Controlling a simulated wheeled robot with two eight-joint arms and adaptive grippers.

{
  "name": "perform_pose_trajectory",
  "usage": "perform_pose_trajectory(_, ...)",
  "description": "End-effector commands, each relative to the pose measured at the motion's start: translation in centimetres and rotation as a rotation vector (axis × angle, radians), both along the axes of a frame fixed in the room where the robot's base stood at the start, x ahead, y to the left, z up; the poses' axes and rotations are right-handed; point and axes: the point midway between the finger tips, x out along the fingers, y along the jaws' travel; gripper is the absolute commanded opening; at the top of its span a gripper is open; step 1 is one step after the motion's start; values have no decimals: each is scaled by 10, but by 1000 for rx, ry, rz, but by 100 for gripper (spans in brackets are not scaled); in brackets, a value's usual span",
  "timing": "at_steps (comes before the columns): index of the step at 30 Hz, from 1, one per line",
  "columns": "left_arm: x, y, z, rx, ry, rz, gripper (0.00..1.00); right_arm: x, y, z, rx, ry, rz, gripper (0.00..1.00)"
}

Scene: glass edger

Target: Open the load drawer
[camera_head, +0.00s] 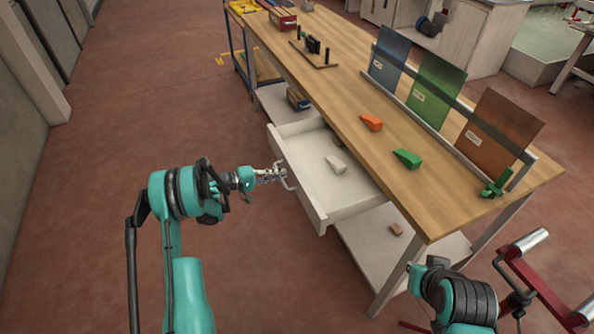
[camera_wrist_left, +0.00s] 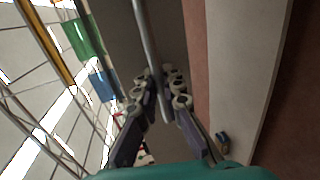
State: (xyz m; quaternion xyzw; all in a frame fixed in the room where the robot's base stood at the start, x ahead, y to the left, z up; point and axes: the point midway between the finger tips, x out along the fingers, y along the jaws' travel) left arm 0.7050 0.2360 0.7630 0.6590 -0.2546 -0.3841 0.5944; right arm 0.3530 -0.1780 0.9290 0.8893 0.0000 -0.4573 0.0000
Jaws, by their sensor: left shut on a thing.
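The load drawer (camera_head: 318,211) is a cream-white drawer under the wooden workbench, and it stands pulled out toward my left arm. A light wedge-shaped block (camera_head: 336,163) and a brown block (camera_head: 338,142) lie inside it. My left gripper (camera_head: 284,176) is at the bar handle on the drawer front, shut on it. In the left wrist view the metal handle (camera_wrist_left: 146,35) runs between the fingers of the gripper (camera_wrist_left: 158,88). My right arm shows at the lower right, but its fingers cannot be made out.
The workbench top (camera_head: 345,92) carries an orange wedge (camera_head: 372,122), a green wedge (camera_head: 407,158) and a rack with blue, green and brown panels (camera_head: 436,90). A lower shelf (camera_head: 375,240) holds a small block. A red-framed stand (camera_head: 540,290) is near my right arm. Floor left of the bench is clear.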

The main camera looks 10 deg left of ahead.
Motion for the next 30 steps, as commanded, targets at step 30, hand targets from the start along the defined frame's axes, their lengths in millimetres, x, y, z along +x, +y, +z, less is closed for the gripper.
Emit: perform_pose_trajectory(30, -28, 39, 0, 1, 1, 0, 18, 0, 0, 0, 0, 0, 0, 0)
